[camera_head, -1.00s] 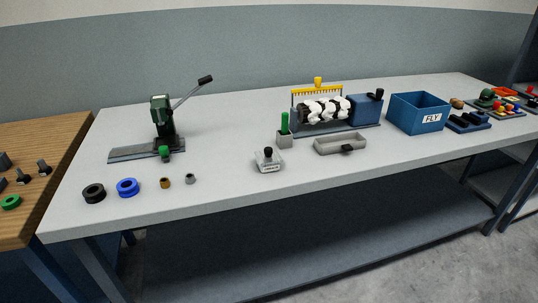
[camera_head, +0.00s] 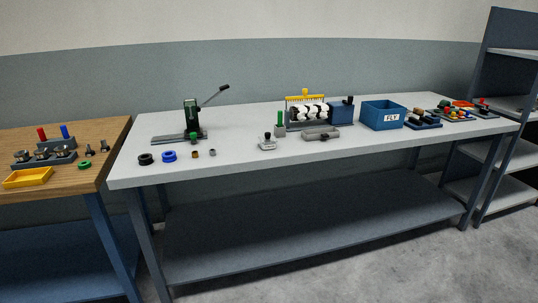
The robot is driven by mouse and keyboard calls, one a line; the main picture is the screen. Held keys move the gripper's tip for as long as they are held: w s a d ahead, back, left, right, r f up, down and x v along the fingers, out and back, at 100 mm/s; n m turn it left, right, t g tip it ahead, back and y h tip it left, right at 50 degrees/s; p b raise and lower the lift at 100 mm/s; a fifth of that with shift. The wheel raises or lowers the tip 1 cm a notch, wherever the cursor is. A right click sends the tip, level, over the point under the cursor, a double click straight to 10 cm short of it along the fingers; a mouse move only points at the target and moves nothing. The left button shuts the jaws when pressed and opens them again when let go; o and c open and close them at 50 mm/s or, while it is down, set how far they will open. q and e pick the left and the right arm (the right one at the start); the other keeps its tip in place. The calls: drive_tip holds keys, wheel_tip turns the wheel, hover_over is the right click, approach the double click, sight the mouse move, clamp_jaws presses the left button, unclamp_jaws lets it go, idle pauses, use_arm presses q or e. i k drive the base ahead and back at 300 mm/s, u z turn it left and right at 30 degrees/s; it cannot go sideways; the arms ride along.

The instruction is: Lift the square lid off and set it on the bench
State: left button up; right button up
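A small pale square piece with a black knob (camera_head: 267,143) and a label on its front stands near the front edge of the grey bench (camera_head: 235,172), left of centre. It looks like the square lid, seated low on something or on the bench; it is too small to tell which. A shallow grey tray (camera_head: 321,135) with a dark knob at its front lies to its right. Neither of my grippers shows in the view.
A carding roller (camera_head: 308,112), blue FLY bin (camera_head: 382,116) and small parts fill the right. A wooden bench (camera_head: 85,180) adjoins left; shelving (camera_head: 500,100) stands right. Bare bench lies along the front.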

sight(268, 138)
drive_tip(key=u, duration=0.95)
drive_tip(key=i, duration=1.25)
drive_tip(key=z, duration=0.15)
